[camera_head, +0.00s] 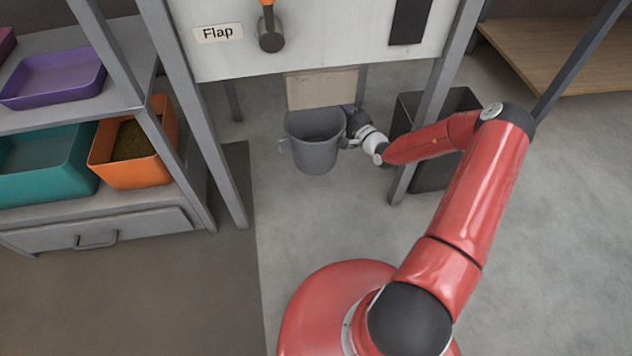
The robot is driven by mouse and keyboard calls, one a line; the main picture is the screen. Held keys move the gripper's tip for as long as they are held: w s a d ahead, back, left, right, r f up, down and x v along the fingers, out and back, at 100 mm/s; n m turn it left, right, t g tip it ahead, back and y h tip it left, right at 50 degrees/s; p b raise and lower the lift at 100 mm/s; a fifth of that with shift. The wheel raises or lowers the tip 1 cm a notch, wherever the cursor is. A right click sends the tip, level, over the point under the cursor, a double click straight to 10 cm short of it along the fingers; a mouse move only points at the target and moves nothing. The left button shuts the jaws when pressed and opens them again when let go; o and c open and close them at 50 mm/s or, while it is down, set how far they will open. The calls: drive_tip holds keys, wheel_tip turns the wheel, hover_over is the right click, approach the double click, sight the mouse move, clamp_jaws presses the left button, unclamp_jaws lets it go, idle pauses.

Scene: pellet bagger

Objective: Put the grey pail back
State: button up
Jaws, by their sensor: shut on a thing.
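The grey pail (314,155) is upright beneath the machine's front panel, just in front of and below a tan chute or flap piece (322,88). Its inside looks dark and I see no contents in it. My gripper (350,138) is at the pail's right side, shut on it near the rim or a side handle. The fingertips are small and partly hidden. I cannot tell whether the pail touches the floor or hangs above it.
A panel labelled Flap (218,33) has a lever (270,30) above the pail. Metal legs stand on both sides. A dark bin (440,165) is behind my arm. Left shelves hold a purple tray (52,78), teal bin (40,165) and orange bin (138,170). Floor in front is clear.

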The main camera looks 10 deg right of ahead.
wheel_tip(320, 180, down, 20)
drive_tip(key=b, duration=0.4)
drive_tip(key=shift+w+d+b, duration=0.3)
drive_tip(key=shift+w, duration=0.05)
drive_tip(key=o, duration=1.1)
drive_tip(key=shift+h, duration=0.3)
drive_tip(key=p+v, duration=0.2)
drive_tip(key=v, duration=1)
